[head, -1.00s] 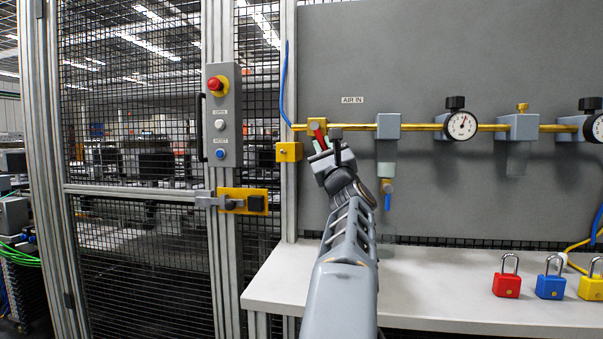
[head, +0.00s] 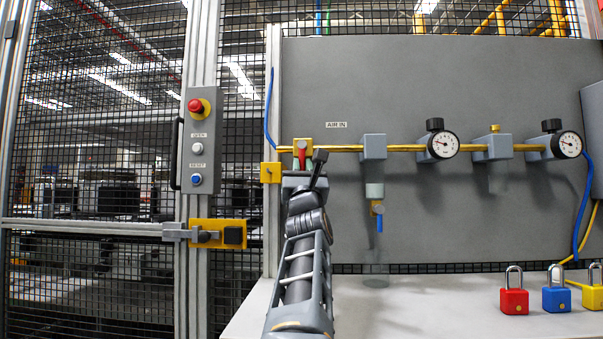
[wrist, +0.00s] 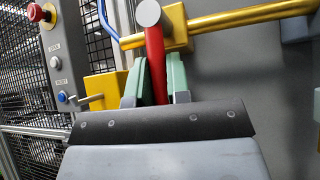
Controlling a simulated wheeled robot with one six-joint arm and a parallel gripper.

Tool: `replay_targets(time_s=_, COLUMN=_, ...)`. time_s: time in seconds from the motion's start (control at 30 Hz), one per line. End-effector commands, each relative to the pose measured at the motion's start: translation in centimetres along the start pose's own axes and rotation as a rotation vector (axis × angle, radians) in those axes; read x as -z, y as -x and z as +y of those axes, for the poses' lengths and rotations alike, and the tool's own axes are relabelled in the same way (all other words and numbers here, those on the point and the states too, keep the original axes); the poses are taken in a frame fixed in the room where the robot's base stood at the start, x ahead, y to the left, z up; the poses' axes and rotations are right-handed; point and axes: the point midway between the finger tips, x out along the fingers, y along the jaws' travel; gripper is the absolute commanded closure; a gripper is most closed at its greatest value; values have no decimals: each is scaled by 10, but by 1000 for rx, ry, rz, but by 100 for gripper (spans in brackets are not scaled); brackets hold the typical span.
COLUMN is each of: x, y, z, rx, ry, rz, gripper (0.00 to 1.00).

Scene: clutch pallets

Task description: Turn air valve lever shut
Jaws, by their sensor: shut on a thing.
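The red valve lever (head: 302,155) hangs down from the brass valve body (head: 302,146) at the left end of the brass air line, roughly square to the pipe. My gripper (head: 303,174) reaches up to it from below. In the wrist view the red lever (wrist: 155,60) runs down from a grey round hub (wrist: 148,13) between the green pads of my gripper (wrist: 155,78). The jaws are shut on the lever, with a pad on either side. The lever's lower end is hidden behind the dark gripper body.
A yellow block (head: 270,172) sits just left of the valve. A grey filter unit (head: 373,147) with a blue-handled drain (head: 379,222) hangs to the right. The white bench (head: 420,310) below carries red, blue and yellow padlocks. A button box (head: 200,150) is on the fence post.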

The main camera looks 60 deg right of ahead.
Motion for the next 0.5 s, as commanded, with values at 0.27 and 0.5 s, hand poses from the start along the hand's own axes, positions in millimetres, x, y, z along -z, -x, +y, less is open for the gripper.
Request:
replay_targets(time_s=0.27, x=0, y=-1, z=1, rx=0, ry=-8, rz=1, gripper=100)
replay_targets(time_s=0.5, x=0, y=-1, z=1, rx=-2, ry=-7, rz=-1, gripper=60)
